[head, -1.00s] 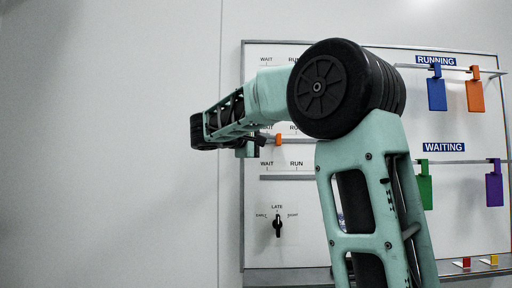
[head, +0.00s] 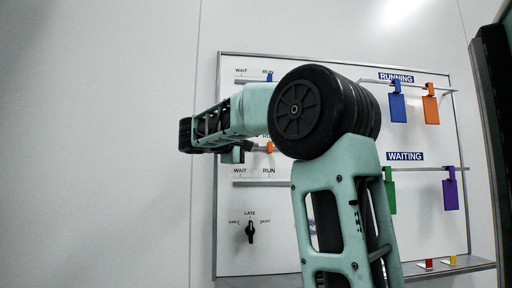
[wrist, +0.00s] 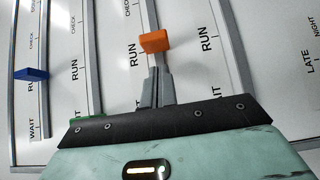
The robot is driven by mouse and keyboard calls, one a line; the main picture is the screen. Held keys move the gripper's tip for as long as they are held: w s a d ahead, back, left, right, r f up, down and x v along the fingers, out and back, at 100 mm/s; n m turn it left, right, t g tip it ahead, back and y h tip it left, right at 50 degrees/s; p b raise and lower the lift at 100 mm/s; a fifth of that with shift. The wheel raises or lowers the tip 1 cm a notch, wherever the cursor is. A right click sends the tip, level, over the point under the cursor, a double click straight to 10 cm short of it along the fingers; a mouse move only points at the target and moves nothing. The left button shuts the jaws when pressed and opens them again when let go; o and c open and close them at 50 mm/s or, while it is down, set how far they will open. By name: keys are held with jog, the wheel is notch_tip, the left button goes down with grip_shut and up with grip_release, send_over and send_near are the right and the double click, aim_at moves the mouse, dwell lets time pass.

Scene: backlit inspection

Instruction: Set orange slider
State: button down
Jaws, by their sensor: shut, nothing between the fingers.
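The orange slider (head: 269,147) sits on a rail of the wall board, by the RUN label, which my arm partly hides in the head view. In the wrist view the orange slider (wrist: 155,41) stands beside a RUN mark, just beyond my fingertips. My gripper (wrist: 157,75) is shut and empty, with its fingers in line with the slider's rail. My gripper is small in the head view (head: 238,155), to the left of the slider.
A blue slider (wrist: 31,74) is on another rail, and a green piece (wrist: 88,120) is partly hidden by my gripper. A black knob (head: 250,232) is lower on the board. Coloured tags hang on hooks under the RUNNING (head: 396,77) and WAITING (head: 404,156) signs at right.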

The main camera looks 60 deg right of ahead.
jog(key=w+a+b, duration=0.1)
jog(key=a+b, duration=0.3)
jog(key=a, duration=0.7)
jog(key=shift+w, duration=0.4)
jog(key=w+a+f+n+t+y, duration=0.3)
jog(key=a+f, duration=0.2)
jog(key=f, duration=0.3)
jog(key=w+a+f+n+t+y, duration=0.25)
jog(key=a+f, duration=0.25)
jog(key=f, duration=0.4)
jog(key=s+a+f+n+y, duration=0.25)
jog(key=a+f+y, duration=0.35)
jog(key=a+f, duration=0.7)
jog(key=s+a+f+g+y, duration=0.2)
jog(key=s+a+f+y, duration=0.1)
jog(key=s+a+f, duration=0.5)
jog(key=s+a+f+g+y, duration=0.2)
jog(key=s+a+f+y, duration=0.2)
jog(key=s+a+f, duration=0.4)
jog(key=s+f, duration=0.5)
jog(key=s, duration=0.2)
jog(key=shift+a+n, duration=0.3)
jog(key=shift+a, duration=0.1)
